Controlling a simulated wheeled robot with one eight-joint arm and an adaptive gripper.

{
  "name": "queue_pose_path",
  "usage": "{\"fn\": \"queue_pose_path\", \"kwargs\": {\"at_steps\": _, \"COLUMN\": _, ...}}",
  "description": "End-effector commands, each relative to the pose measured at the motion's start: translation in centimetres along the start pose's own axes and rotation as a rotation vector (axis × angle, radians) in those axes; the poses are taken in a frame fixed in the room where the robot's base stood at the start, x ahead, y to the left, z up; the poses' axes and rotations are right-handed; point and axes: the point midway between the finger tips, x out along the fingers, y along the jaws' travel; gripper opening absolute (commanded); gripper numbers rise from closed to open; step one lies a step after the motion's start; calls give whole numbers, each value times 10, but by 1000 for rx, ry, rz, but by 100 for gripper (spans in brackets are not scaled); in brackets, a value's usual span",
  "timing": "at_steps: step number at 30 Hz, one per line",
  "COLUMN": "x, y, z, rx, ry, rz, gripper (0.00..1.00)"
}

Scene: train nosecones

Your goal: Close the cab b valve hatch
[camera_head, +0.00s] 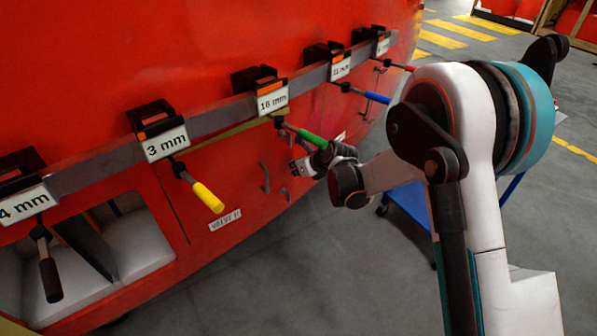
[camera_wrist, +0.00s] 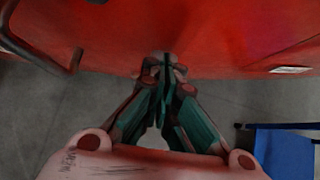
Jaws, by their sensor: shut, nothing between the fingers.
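The red cab side has a white label (camera_head: 224,219) that seems to read "VALVE", with its last part unclear. Above and right of it is a red panel (camera_head: 235,185) with a dark curved handle (camera_head: 265,177). The panel looks nearly flush, and I cannot tell whether it is fully closed. My gripper (camera_head: 303,166) is at the right of that handle, close to the red side. In the wrist view my gripper (camera_wrist: 167,68) is shut and empty, with its tips at the lower red edge. Contact is unclear. A dark bar handle (camera_wrist: 76,62) shows at the upper left there.
A rail (camera_head: 210,120) carries several labelled tool holders, with a yellow-handled tool (camera_head: 207,197) and a green-handled tool (camera_head: 305,137) hanging near my gripper. An open compartment (camera_head: 130,245) is at the left. A blue cart (camera_wrist: 283,150) stands at the lower right. Grey floor is clear below.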

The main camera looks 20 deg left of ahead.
Motion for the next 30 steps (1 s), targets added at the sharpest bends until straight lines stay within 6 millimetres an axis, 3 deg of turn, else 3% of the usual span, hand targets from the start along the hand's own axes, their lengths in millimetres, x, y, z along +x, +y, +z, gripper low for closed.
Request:
{"fn": "queue_pose_path", "kwargs": {"at_steps": 7, "x": 2, "y": 0, "z": 2, "rx": -3, "ry": 0, "rz": 4, "gripper": 0}}
{"fn": "queue_pose_path", "kwargs": {"at_steps": 18, "x": 38, "y": -3, "z": 35, "rx": -87, "ry": -1, "rz": 97, "gripper": 0}}
{"fn": "queue_pose_path", "kwargs": {"at_steps": 30, "x": 39, "y": -2, "z": 39, "rx": -89, "ry": -8, "rz": 101, "gripper": 0}}
